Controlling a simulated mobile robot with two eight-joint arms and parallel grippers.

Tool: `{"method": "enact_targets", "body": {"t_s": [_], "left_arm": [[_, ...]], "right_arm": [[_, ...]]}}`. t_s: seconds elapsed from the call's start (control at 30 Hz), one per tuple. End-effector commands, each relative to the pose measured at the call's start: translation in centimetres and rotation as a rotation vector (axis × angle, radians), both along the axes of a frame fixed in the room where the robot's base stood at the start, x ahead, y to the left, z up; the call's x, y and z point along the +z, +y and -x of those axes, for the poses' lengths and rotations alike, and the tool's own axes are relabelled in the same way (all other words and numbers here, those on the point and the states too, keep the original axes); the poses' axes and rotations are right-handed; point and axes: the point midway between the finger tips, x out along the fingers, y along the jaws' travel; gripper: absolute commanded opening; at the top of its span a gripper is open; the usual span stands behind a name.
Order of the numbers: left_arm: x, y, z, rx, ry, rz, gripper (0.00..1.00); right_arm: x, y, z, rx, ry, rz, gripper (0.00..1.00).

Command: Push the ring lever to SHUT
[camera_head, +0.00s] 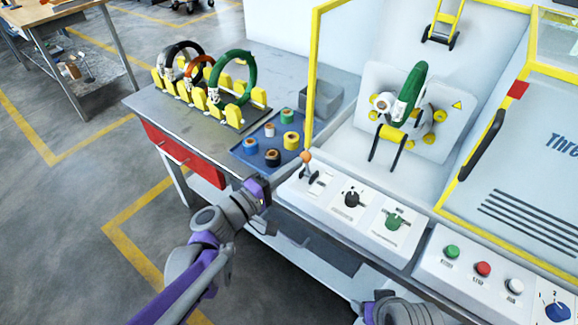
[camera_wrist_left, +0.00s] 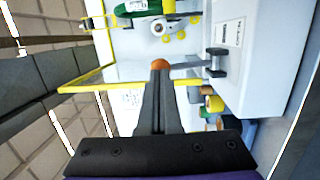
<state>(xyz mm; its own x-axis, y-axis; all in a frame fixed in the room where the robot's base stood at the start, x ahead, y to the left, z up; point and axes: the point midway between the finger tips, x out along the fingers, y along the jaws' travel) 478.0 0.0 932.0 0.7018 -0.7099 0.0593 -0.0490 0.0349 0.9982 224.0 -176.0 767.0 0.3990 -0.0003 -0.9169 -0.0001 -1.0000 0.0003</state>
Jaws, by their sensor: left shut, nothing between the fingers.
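The ring lever (camera_head: 308,168) has an orange ball knob and stands at the left end of the white control panel (camera_head: 342,212). In the left wrist view, the lever (camera_wrist_left: 188,66) runs from its grey pivot bracket on the right to the orange knob. My left gripper (camera_head: 298,163) is shut and empty, its fingertips at the knob. In the left wrist view, the closed fingers (camera_wrist_left: 159,80) point at the knob, which overlaps their tips; I cannot tell whether they touch. The lever's label is too small to read.
Two more switches, one black (camera_head: 352,198) and one green (camera_head: 394,222), sit to the right on the panel. A blue tray (camera_head: 240,150) with several tape rolls lies to the left. A yellow frame post (camera_head: 312,75) rises behind the lever. A green coil (camera_head: 410,94) hangs in the machine.

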Motion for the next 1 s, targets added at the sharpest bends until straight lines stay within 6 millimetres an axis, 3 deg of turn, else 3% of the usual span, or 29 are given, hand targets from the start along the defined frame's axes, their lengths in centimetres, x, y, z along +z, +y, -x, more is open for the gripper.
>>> {"method": "enact_targets", "body": {"t_s": [0.03,0.1,0.4,1.0], "left_arm": [[1.2,-0.3,-0.3,-0.002,0.029,-0.025,0.0],[1.6,-0.6,-0.7,-0.003,0.081,-0.062,0.0],[2.5,-2.2,-2.8,-0.003,0.301,-0.222,0.0],[2.3,-3.9,-5.3,-0.002,0.354,-0.256,0.0]], "right_arm": [[1.7,0.0,0.0,0.0,-0.006,0.0,0.71],[2.9,0.0,0.0,0.0,-0.01,0.0,0.71],[6.5,0.0,-0.1,0.0,-0.021,0.0,0.71],[7.6,0.0,-0.2,0.0,-0.025,0.0,0.71]]}}
